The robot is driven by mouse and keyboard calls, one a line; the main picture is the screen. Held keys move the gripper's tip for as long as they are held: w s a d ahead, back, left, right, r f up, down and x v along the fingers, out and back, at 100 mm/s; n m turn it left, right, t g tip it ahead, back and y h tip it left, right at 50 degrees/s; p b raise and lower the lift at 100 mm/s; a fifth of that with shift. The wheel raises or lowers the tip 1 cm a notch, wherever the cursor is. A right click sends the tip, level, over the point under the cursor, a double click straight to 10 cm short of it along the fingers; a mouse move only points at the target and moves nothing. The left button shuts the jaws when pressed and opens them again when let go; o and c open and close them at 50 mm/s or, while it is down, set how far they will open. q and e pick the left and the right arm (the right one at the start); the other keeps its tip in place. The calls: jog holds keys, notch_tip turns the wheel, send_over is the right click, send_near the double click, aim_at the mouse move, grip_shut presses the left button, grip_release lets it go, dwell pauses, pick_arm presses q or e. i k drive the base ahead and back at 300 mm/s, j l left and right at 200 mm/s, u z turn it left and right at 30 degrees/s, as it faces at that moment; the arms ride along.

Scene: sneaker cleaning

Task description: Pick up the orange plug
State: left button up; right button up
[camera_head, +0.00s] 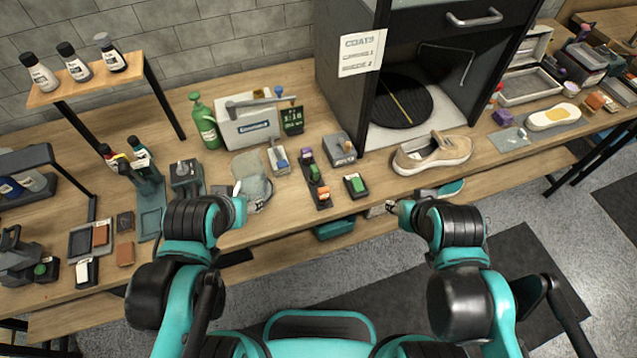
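A small orange plug (323,193) sits at the near end of a narrow dark strip (322,205) on the workbench. A green plug (314,173) and a purple plug (307,155) stand behind it on the same strip. My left gripper (240,190) is left of the strip, over or beside a grey cloth, apart from the orange plug. My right gripper (391,207) is right of the strip by the bench's front edge, also apart from the plug. The fingers of both are too small to read as open or shut. I see nothing clearly held.
A dark block with a green top (356,184) stands right of the strip. A grey device (340,148) stands behind it. A beige sneaker (432,153) is in front of the black cabinet (345,85). The grey cloth (252,168) and a green bottle (204,125) are to the left.

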aim_at(324, 193)
jog(key=i+l+u, duration=0.15)
jog(key=l+u, duration=0.55)
jog(key=i+l, duration=0.05)
jog(key=l, duration=0.05)
